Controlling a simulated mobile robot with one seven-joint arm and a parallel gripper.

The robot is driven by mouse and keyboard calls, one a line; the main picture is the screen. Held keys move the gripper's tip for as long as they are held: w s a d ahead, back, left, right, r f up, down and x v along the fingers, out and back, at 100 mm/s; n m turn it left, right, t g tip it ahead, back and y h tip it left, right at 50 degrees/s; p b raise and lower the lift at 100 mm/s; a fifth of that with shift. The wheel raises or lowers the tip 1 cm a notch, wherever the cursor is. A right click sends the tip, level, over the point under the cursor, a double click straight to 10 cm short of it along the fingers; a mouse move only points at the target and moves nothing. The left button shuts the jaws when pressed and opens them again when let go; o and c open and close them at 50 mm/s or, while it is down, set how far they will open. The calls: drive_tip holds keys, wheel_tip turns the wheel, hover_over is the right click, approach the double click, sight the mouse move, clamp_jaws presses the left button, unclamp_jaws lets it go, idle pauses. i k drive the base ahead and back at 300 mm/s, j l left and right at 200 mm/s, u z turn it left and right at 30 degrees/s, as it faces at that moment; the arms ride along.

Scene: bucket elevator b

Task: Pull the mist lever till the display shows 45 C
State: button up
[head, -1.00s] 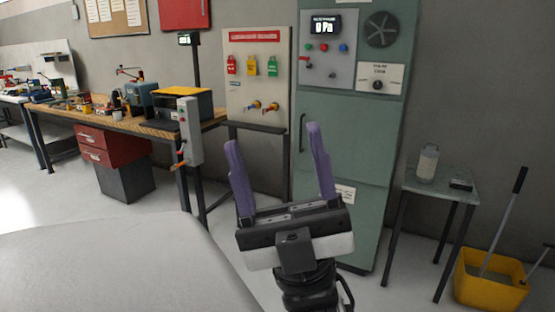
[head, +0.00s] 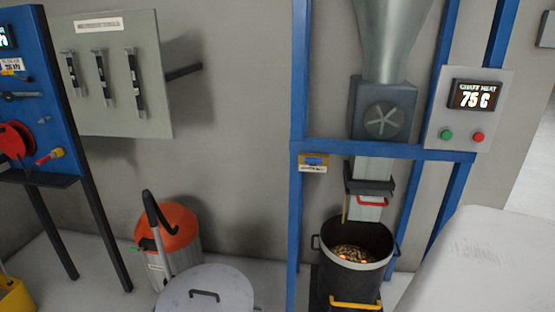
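The display (head: 474,97) reads "CHAFF HEAT 75 C" on a grey panel at the right, above a green button (head: 447,134) and a red button (head: 478,137). A small tan plate with a blue piece and a white label (head: 313,163) sits on the blue frame, left of the chute. The label is too small to read, so I cannot tell whether this is the mist lever. A red handle (head: 372,201) is at the chute's lower end. Below it, a dark bucket (head: 347,276) holds chaff with glowing orange spots.
The blue frame (head: 298,120) holds a metal hopper (head: 395,35). An orange-topped drum (head: 172,232) and a grey lidded bin (head: 205,290) stand left of it. A grey wall panel with several levers (head: 118,80) and a blue stand (head: 35,90) are farther left.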

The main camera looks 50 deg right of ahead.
sight(313, 161)
drive_tip(key=z, duration=1.5)
